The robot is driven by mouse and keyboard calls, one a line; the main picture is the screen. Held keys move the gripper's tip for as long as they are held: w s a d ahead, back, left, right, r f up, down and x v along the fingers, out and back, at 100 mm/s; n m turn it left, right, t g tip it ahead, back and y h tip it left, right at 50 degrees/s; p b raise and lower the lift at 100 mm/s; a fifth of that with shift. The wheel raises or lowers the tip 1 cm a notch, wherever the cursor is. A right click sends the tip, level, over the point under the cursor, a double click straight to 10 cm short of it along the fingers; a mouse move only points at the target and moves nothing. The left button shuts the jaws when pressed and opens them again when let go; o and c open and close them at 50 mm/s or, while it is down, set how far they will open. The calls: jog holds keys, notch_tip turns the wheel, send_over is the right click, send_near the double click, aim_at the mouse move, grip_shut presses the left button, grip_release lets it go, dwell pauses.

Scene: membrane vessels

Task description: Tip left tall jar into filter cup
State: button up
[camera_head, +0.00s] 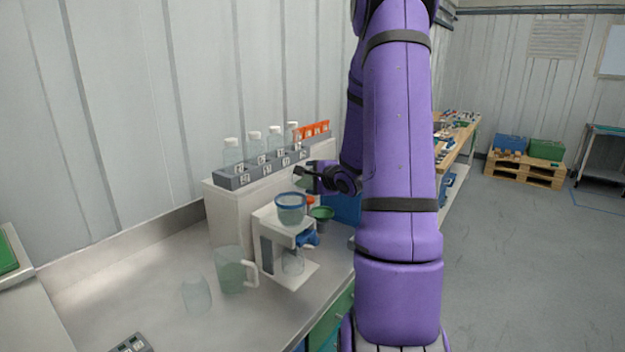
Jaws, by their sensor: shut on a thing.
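My gripper (307,178) is above and a little right of the filter cup, in front of the bottle shelf. It is shut on a see-through, greenish jar (303,183), mostly hidden by the fingers; its tilt and contents are hard to tell. The filter cup (290,214) is clear with a blue rim and sits on top of a white stand (266,243). The held jar is apart from the cup, above its right side.
A clear handled pitcher (231,272) and a tilted-looking clear glass (196,297) are on the steel bench left of the stand. A grey rack (240,179) with several bottles stands behind. A green funnel-like cup (321,213) is right of the filter cup. The front left bench is mostly clear.

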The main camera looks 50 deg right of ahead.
aim_at(308, 169)
jog(key=shift+a+r, duration=0.1)
dwell(0.5)
jog(key=shift+a+r+n+t+h, duration=0.3)
jog(key=shift+a+r+n+h, duration=0.25)
jog(key=shift+a+n, duration=0.2)
jog(key=shift+r, duration=0.1)
jog(key=shift+a+r+n+t+h, duration=0.3)
jog(key=shift+r+n, duration=0.2)
jog(key=shift+n, duration=0.35)
jog(key=shift+s+a+r+n+t+h, duration=0.1)
jog(key=shift+a+r+n+t+h, duration=0.2)
jog(key=shift+r+n, duration=0.3)
